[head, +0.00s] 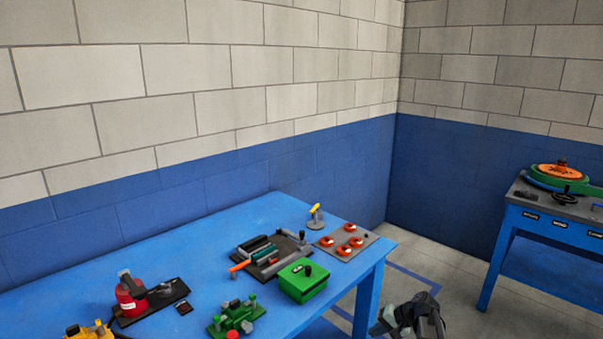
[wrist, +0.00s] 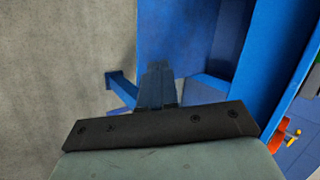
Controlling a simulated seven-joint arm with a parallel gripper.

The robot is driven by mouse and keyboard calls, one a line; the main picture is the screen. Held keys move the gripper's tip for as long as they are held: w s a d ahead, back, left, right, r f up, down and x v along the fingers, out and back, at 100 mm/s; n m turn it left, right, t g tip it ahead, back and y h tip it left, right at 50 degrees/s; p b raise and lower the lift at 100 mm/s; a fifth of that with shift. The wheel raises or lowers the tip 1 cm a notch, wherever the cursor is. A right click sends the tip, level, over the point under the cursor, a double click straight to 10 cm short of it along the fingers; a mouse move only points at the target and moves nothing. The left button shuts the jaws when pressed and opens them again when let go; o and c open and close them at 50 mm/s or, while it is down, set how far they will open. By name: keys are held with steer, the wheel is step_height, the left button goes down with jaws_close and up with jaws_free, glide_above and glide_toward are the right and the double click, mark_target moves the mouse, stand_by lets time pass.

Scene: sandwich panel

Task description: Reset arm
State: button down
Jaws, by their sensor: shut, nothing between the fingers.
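My gripper shows in the wrist view (wrist: 158,72) with its dark fingers together and nothing between them. It is beyond the table's edge, over the grey floor, with blue table legs and a lower shelf near it. In the head view a dark grey part of my arm shows at the bottom, right of the blue table (head: 215,225). I cannot make out the fingertips there.
On the table are a green box (head: 303,280), a black tray with teal rollers (head: 262,251), a panel with red-orange knobs (head: 346,242), a red canister device (head: 131,295) and a green device (head: 236,316). A second blue table (head: 545,262) stands at the right. Open floor lies between the tables.

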steer(key=s+a+f+n+g+h, duration=0.1)
steer(key=s+f+g+h, duration=0.1)
steer(key=s+f, duration=0.7)
steer(key=s+f+n+g+h, duration=0.15)
steer(key=s+f, duration=0.35)
steer(key=s, duration=0.7)
steer(key=s+a+f+n+g+h, duration=0.1)
steer(key=s+f+g+h, duration=0.2)
steer(key=s+f, duration=0.6)
steer(key=s+a+f+g, duration=0.1)
steer(key=s+a+f, duration=0.1)
steer(key=s, duration=0.7)
steer(key=s+a+f+n+g, duration=0.1)
steer(key=s+a+f+g, duration=0.1)
steer(key=s, duration=0.8)
steer(key=shift+a+h, duration=0.45)
steer(key=shift+a, duration=0.35)
steer(key=shift+n, duration=0.25)
